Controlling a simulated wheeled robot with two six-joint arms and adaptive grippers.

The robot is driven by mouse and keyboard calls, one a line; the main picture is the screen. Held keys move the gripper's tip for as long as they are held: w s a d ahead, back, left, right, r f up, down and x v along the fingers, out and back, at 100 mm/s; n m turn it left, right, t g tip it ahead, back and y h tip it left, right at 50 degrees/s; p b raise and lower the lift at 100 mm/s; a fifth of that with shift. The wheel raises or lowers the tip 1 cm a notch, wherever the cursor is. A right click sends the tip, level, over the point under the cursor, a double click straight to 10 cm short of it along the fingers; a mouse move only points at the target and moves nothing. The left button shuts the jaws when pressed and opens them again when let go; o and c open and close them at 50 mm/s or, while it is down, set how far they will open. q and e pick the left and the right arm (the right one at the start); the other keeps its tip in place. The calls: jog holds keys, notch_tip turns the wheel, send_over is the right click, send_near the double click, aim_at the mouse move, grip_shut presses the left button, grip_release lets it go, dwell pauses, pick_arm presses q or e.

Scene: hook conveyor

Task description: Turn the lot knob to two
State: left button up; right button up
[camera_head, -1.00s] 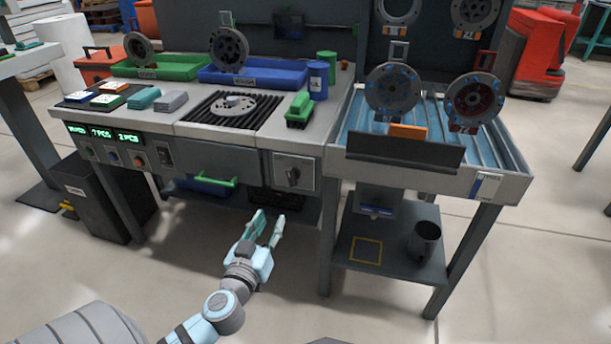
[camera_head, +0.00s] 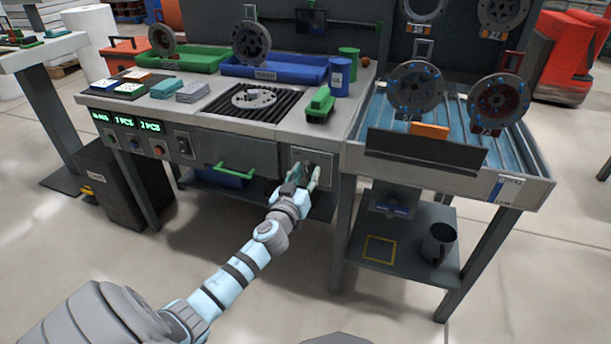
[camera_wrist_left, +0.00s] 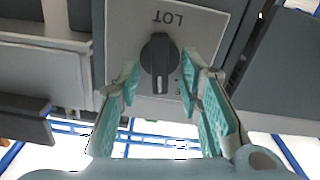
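The lot knob is a dark rotary knob (camera_wrist_left: 159,62) on a light grey plate marked LOT (camera_wrist_left: 168,18), which appears upside down in the left wrist view. My left gripper (camera_wrist_left: 158,85) is open, with its teal-padded fingers on either side of the knob; I cannot tell whether they touch it. In the head view the left gripper (camera_head: 305,176) is in front of the plate (camera_head: 325,157) and hides most of the knob. My right gripper is not in view.
A drawer with a green handle (camera_head: 235,171) is left of the knob plate. Green displays (camera_head: 124,122) and buttons are farther left. The hook conveyor (camera_head: 470,155) with hanging discs is at right. A dark mug (camera_head: 438,243) stands on the lower shelf.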

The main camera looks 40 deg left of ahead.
pick_arm(q)
grip_shut()
jog(key=m, duration=0.3)
jog(key=shift+d, duration=0.1)
jog(key=m, duration=0.2)
jog(key=shift+d+m, duration=0.1)
jog(key=shift+m, duration=0.2)
jog(key=m, duration=0.2)
jog(key=shift+m, duration=0.3)
jog(key=shift+f+m, duration=0.1)
jog(key=shift+m, duration=0.8)
jog(key=shift+d+m, duration=0.1)
jog(key=shift+m, duration=0.4)
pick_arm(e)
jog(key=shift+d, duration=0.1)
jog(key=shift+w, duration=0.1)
